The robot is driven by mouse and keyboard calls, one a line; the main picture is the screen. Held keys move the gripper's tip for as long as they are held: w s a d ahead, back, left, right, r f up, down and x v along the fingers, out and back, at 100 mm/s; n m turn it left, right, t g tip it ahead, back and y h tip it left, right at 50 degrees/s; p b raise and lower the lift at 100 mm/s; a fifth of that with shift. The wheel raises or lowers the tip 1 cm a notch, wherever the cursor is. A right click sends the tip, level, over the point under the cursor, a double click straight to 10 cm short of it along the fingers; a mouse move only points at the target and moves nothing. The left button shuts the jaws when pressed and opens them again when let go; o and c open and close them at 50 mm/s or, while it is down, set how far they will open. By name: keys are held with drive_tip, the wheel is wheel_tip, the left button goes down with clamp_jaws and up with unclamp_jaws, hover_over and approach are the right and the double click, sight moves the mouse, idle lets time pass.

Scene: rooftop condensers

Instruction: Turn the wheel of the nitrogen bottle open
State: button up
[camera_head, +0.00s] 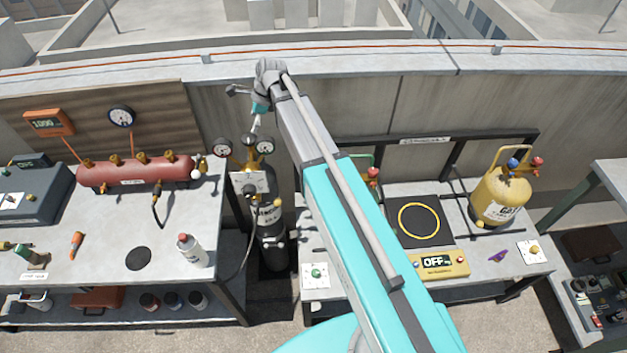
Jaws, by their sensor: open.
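The nitrogen bottle (270,235) is a dark grey cylinder with light lettering, standing upright between two benches. Two round gauges, the left one (222,147) and the right one (265,146), sit at its top. A white plate (252,182) with a dark knob hangs in front. I cannot make out the wheel; it is too small or hidden among the fittings. My arm reaches up across the middle of the picture.
The left bench (95,240) carries a red manifold (135,172) and a white spray bottle (191,250). A concrete parapet (420,115) runs close behind. A hose hangs left of the bottle.

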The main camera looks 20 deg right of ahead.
drive_tip(key=p+v, duration=0.6)
drive_tip(key=v, duration=0.1)
drive_tip(key=s+d+f+n+h, duration=0.1)
drive_tip(key=s+d+n+h, duration=0.1)
drive_tip(key=s+d+n, duration=0.35)
drive_tip(key=s+d+n+h, duration=0.1)
drive_tip(key=s+d+n, duration=0.1)
drive_tip(key=s+n, duration=0.7)
drive_tip(key=s+d+f+n+b, duration=0.1)
drive_tip(key=s+f+n+b, duration=0.1)
drive_tip(key=f+b, duration=0.5)
drive_tip(key=s+d+f+n+h+b, duration=0.1)
drive_tip(key=s+d+f+n+b, duration=0.1)
drive_tip(key=s+f+b, duration=0.3)
wheel_tip(320, 180, down, 3)
drive_tip(key=n+b, duration=0.1)
drive_tip(key=b, duration=0.2)
drive_tip(key=shift+f, duration=0.2)
idle(0.7)
idle(0.4)
drive_tip(key=shift+s+g, duration=0.3)
drive_tip(key=shift+s, duration=0.4)
idle(1.7)
